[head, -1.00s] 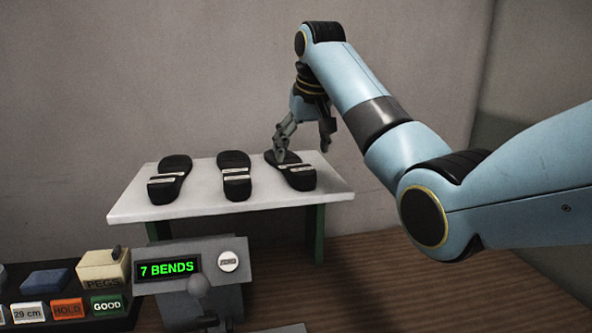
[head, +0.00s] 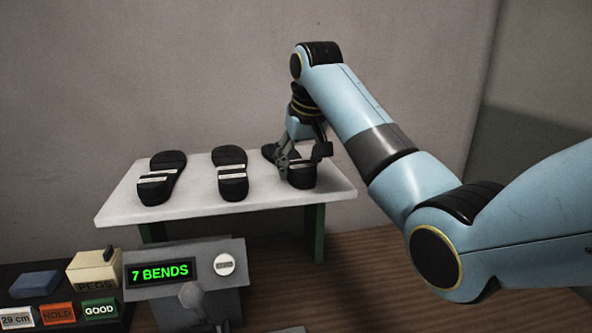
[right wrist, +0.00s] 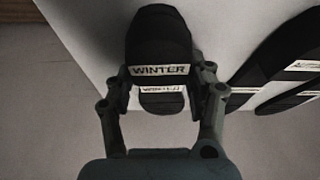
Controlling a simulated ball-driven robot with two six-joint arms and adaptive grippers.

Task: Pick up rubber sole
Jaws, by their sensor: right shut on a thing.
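Three black rubber soles with pale labels lie on a white shelf (head: 190,212): a left sole (head: 163,180), a middle sole (head: 231,175) and a right sole (head: 302,175). My right gripper (head: 306,160) is at the right sole, with its fingers on either side of it and shut on it. In the right wrist view the sole (right wrist: 158,45) sits between the two fingers (right wrist: 160,88) and its label reads "WINTER". I cannot tell whether the sole is clear of the shelf. My left gripper is not in view.
A grey device (head: 205,275) with a display reading "7 BENDS" stands in front of the shelf. Bare wall lies behind the shelf.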

